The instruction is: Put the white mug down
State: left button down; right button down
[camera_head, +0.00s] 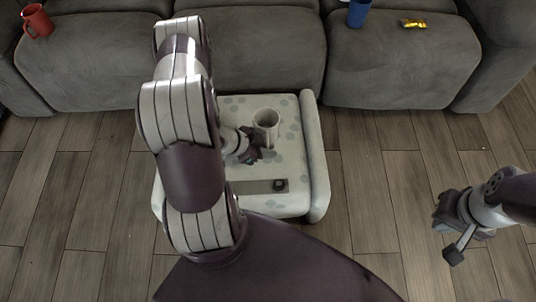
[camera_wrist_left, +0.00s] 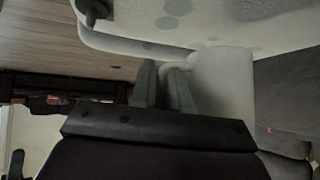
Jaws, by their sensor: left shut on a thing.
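The white mug (camera_head: 266,122) is upright over the back middle of the pale spotted ottoman (camera_head: 296,165). My left gripper (camera_head: 258,143) is at the mug's near side. In the left wrist view its fingers (camera_wrist_left: 165,87) are shut on the handle of the mug (camera_wrist_left: 224,85). The mug's body is beside the fingers there. I cannot tell whether its base touches the ottoman top. My right gripper (camera_head: 450,226) is over the floor at the right, away from the mug. Its finger gap is not clear.
A dark strip with a small black thing (camera_head: 280,185) lies at the ottoman's front. A grey sofa (camera_head: 256,45) stands behind, with a red mug (camera_head: 37,20), a blue cup (camera_head: 358,12) and a yellow packet (camera_head: 413,23) on it. My left arm hides the ottoman's left part.

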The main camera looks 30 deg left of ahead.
pick_arm(q)
jog(key=shift+w+a+f+b, duration=0.15)
jog(key=shift+w+f, duration=0.2)
jog(key=shift+w, duration=0.2)
jog(key=shift+w+d+f+b, duration=0.15)
jog(key=shift+w+f, duration=0.2)
jog(key=shift+w, duration=0.2)
notch_tip(320, 180, down, 4)
jog(key=b, duration=0.3)
jog(key=shift+w+a+f, duration=0.1)
jog(key=shift+a+f, duration=0.05)
jog(key=shift+r, duration=0.2)
jog(key=shift+f, duration=0.1)
jog(key=c, duration=1.1)
grip_release()
